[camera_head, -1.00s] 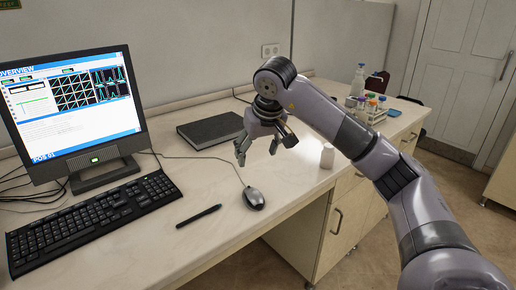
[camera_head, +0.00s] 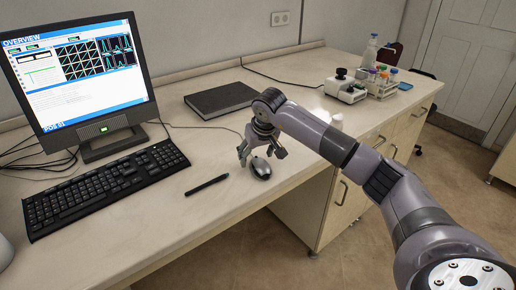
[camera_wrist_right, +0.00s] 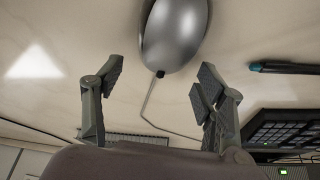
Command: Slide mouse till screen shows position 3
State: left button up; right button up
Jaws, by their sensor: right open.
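The grey mouse (camera_head: 261,169) lies on the bench to the right of the keyboard and a black pen. It also shows at the top of the right wrist view (camera_wrist_right: 174,35), with its cable running toward my gripper. My right gripper (camera_head: 261,157) is open and low at the cable end of the mouse. In the right wrist view its two fingers (camera_wrist_right: 160,80) are spread apart, with the mouse just ahead of the gap and not clasped. The monitor (camera_head: 80,72) shows an overview page with "POS 01" at its lower left. My left gripper is out of view.
The black keyboard (camera_head: 105,187) and pen (camera_head: 206,185) lie left of the mouse. A dark closed laptop or folder (camera_head: 222,99) lies behind my gripper. A microscope-like device (camera_head: 346,86) and a rack of colour-capped bottles (camera_head: 380,82) stand farther right. The bench front edge is close to the mouse.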

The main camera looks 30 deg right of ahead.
jog(key=shift+c, duration=0.2)
jog(key=shift+f, duration=0.1)
jog(key=c, duration=1.4)
